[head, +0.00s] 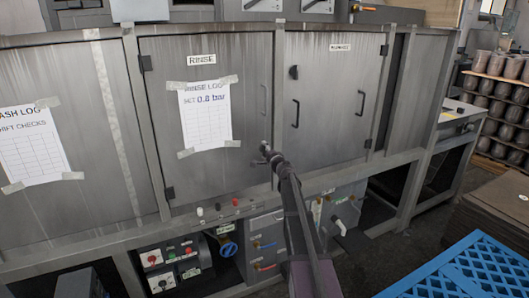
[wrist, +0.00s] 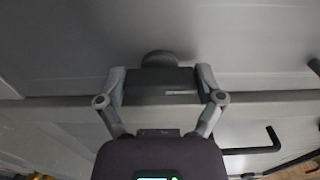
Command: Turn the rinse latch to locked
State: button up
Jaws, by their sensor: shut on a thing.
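The rinse door (head: 165,110) is a grey steel panel with a RINSE label, and it looks closed. My gripper (head: 268,152) is at the lower right edge of this door, by the frame post. In the wrist view my gripper (wrist: 162,84) has its two fingers on either side of a dark rinse latch (wrist: 158,80), shut on it. A round dark knob (wrist: 158,58) shows just beyond the latch block. In the head view my gripper and arm mostly cover the latch, so its turn angle cannot be told there.
A grey handle (head: 263,100) is above my gripper on the rinse door. The right door (head: 330,95) has a black handle (head: 295,113) and a dark knob (head: 294,72). A pipe fitting (head: 339,226) juts out below. A blue crate (head: 480,270) stands at front right.

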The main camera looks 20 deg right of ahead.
jog(key=o, duration=0.9)
jog(key=shift+c, duration=0.2)
jog(key=s, duration=1.2)
jog(key=shift+d, duration=0.2)
